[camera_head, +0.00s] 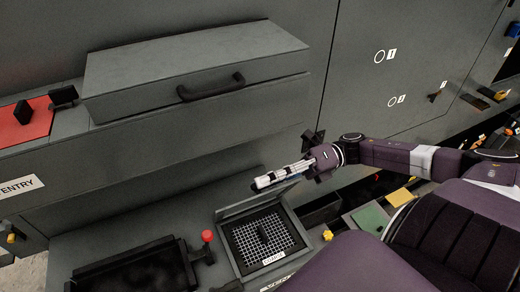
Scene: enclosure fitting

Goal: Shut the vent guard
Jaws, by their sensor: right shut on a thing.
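The vent (285,236) is a square grey frame with a white wire mesh and a dark knob or handle in its middle. A small label, too small to read surely, is at its front edge. A plain grey panel (238,208) rises at the back of the frame; it looks like the vent guard, standing up and open. My right gripper (258,184) comes in from the right, its pale fingers closed at the panel's upper edge. The exact contact is too small to see. My left gripper is not in view.
A large grey drawer or lid with a black handle (211,88) overhangs at the back. A red-knobbed lever (207,237) and a black tray (130,274) lie left of the vent. Green (370,219) and yellow (400,197) blocks are at right. A red panel (25,122) is at far left.

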